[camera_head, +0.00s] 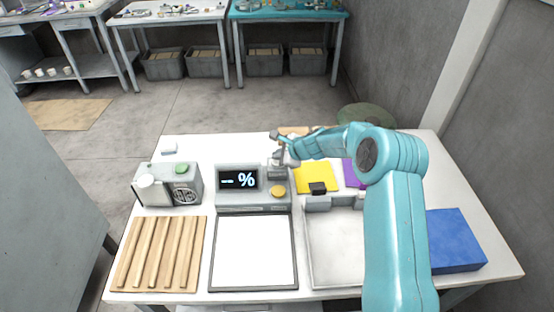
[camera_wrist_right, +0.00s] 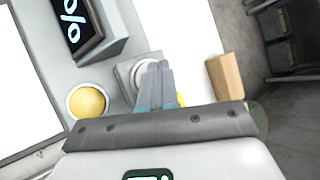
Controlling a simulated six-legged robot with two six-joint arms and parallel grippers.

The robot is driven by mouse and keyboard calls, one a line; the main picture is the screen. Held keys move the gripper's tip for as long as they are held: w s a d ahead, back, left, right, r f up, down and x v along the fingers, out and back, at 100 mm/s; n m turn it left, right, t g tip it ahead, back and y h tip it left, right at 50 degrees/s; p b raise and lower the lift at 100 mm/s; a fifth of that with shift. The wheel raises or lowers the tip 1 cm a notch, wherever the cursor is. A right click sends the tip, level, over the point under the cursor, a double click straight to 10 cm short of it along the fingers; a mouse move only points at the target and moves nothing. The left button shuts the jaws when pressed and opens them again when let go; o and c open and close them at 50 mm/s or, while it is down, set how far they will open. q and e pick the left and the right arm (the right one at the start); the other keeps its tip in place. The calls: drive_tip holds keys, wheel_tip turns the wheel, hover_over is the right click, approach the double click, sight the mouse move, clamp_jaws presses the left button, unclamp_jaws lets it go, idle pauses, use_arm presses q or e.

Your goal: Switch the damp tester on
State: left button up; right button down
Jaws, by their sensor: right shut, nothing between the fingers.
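The damp tester (camera_head: 254,200) is a grey unit in the middle of the table. Its dark display (camera_head: 238,180) is lit with two dashes and a percent sign, and shows partly in the right wrist view (camera_wrist_right: 75,22). A round yellow button (camera_head: 278,191) is on its front right; it also shows in the wrist view (camera_wrist_right: 87,101). My right gripper (camera_head: 279,151) is shut and empty over the tester's back right corner. In the wrist view its fingertips (camera_wrist_right: 155,68) overlap a grey block with a round pale top (camera_wrist_right: 138,70). I cannot tell whether they touch. My left gripper is not in view.
A grey box with a green button (camera_head: 182,169) stands left of the tester. In front lie a slatted wooden rack (camera_head: 160,254), a dark-framed white panel (camera_head: 253,252) and a pale tray (camera_head: 335,250). A yellow sheet (camera_head: 313,173) and blue block (camera_head: 455,240) are right.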

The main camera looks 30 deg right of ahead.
drive_tip(key=shift+r, duration=0.1)
wheel_tip(320, 180, up, 6)
drive_tip(key=p, duration=0.5)
idle(0.4)
